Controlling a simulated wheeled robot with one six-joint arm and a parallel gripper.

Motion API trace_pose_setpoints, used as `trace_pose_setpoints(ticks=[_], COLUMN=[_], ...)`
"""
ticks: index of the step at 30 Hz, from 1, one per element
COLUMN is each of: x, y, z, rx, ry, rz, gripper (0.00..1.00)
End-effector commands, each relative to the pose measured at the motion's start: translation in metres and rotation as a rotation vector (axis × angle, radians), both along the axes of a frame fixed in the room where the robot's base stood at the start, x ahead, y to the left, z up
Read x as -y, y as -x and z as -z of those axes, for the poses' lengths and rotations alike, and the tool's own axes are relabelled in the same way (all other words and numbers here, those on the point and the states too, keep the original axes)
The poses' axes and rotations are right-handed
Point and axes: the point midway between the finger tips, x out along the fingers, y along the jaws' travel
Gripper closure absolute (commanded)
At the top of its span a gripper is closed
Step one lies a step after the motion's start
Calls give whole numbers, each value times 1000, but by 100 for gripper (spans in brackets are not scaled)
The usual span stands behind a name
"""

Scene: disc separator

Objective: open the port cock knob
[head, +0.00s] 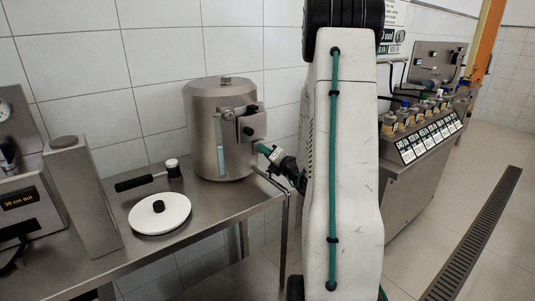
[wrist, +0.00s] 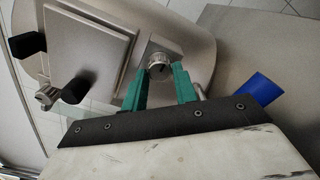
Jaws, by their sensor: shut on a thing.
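The steel disc separator vessel (head: 222,120) stands on the metal table, with a gauge tube and black knobs on its front. In the wrist view a round metal knob with a dark slot, which looks like the port cock knob (wrist: 159,61), sits on the vessel's face beside a square plate. My gripper (wrist: 159,71) has one green finger on each side of this knob and is shut on it. In the head view my gripper (head: 262,149) is at the vessel's lower right side, and the knob is hidden there.
A white disc lid (head: 160,213) and a black-handled tool (head: 142,182) lie on the table (head: 245,203). Black knobs (wrist: 75,90) stick out near my fingers in the wrist view. A blue part (wrist: 261,89) is at the right. A bottle bench (head: 420,165) stands behind my arm.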

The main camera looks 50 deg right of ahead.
Motion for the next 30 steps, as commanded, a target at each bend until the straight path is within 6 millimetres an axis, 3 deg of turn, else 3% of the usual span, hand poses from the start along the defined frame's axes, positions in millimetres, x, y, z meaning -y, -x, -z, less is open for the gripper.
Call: trace_pose_setpoints(ticks=[14, 15, 17, 26, 30], x=[1, 1, 1, 0, -3], y=[1, 1, 1, 1, 15], z=[0, 0, 0, 0, 0], rx=[2, 2, 3, 3, 3], ry=[-15, -15, -15, -14, -15], rz=[3, 3, 3, 1, 4], gripper=[94, 66, 50, 50, 50])
